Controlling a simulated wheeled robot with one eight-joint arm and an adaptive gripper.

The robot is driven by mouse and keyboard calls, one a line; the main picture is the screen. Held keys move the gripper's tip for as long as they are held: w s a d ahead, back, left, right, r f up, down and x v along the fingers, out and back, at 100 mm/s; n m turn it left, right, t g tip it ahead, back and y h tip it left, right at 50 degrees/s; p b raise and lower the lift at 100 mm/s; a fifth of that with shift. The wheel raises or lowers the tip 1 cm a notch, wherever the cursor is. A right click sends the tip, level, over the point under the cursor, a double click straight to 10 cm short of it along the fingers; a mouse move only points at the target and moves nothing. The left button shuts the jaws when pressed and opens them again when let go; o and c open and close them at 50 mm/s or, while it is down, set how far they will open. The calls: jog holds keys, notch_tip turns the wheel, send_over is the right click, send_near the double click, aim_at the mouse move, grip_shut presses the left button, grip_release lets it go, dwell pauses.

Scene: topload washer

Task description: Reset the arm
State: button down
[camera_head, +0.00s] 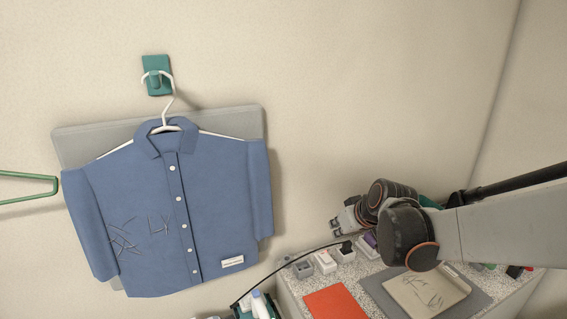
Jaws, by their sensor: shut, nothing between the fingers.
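My arm (500,229) reaches in from the right edge, with a pale link and dark round joints with orange rings. My gripper (338,226) is at its far end, small and partly hidden behind the joints. It is shut and empty. It is above the back edge of a speckled counter (296,296), to the right of a blue shirt (150,215) and apart from it.
The shirt hangs on a white hanger from a teal wall hook (157,76), before a grey board (85,145). On the counter are a red sheet (337,303), a beige panel (425,293) and small blocks. A black cable (290,268) runs leftward. The upper wall is clear.

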jog(key=s+r+m+h+b, duration=0.1)
jog(key=s+r+m+h, duration=0.1)
jog(key=s, duration=2.3)
jog(key=shift+s+a+m+g+b, duration=0.15)
jog(key=shift+m+g+b, duration=0.2)
jog(key=shift+m, duration=0.25)
